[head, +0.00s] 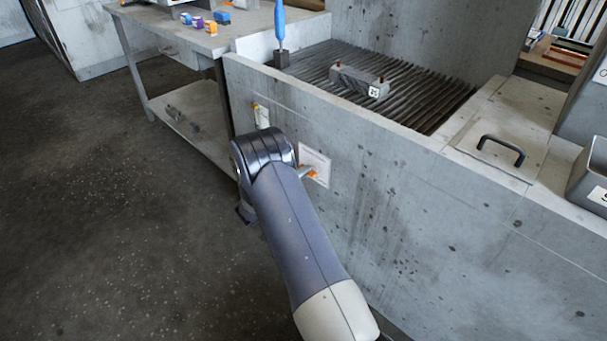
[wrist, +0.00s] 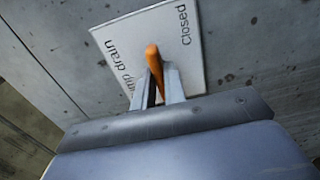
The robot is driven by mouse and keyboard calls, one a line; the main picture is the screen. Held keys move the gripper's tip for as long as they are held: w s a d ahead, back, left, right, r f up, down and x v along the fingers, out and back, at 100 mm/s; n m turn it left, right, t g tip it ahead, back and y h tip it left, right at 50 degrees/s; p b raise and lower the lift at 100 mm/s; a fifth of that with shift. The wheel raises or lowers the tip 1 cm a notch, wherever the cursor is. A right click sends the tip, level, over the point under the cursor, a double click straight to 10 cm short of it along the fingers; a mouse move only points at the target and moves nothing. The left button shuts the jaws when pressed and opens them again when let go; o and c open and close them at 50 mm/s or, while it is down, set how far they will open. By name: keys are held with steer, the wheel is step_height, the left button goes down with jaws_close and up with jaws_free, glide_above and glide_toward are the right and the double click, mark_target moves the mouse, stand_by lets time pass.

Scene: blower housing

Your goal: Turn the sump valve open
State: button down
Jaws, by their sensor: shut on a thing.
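The orange sump valve handle (wrist: 153,58) stands out from a white plate (wrist: 180,30) on the concrete wall in the wrist view. The plate reads "Closed" at its right and a partly covered "drain" label at its left. My gripper (wrist: 159,83) is shut on the handle, with a grey finger on each side of it. In the head view the plate (head: 318,158) is on the front of the concrete wall, with a small orange bit of the handle (head: 311,174) showing. My arm hides most of the gripper there.
The concrete wall (head: 400,200) runs along the right. Above it is a slatted grate (head: 420,75) with a grey block (head: 357,82). A lid with a black handle (head: 502,149) lies at right. A workbench (head: 170,40) stands at back left. The floor at left is clear.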

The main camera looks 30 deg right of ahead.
steer(key=shift+n+b, duration=0.85)
steer(key=shift+n, duration=8.15)
steer(key=c, duration=1.5)
jaws_free()
steer(key=shift+o, duration=0.2)
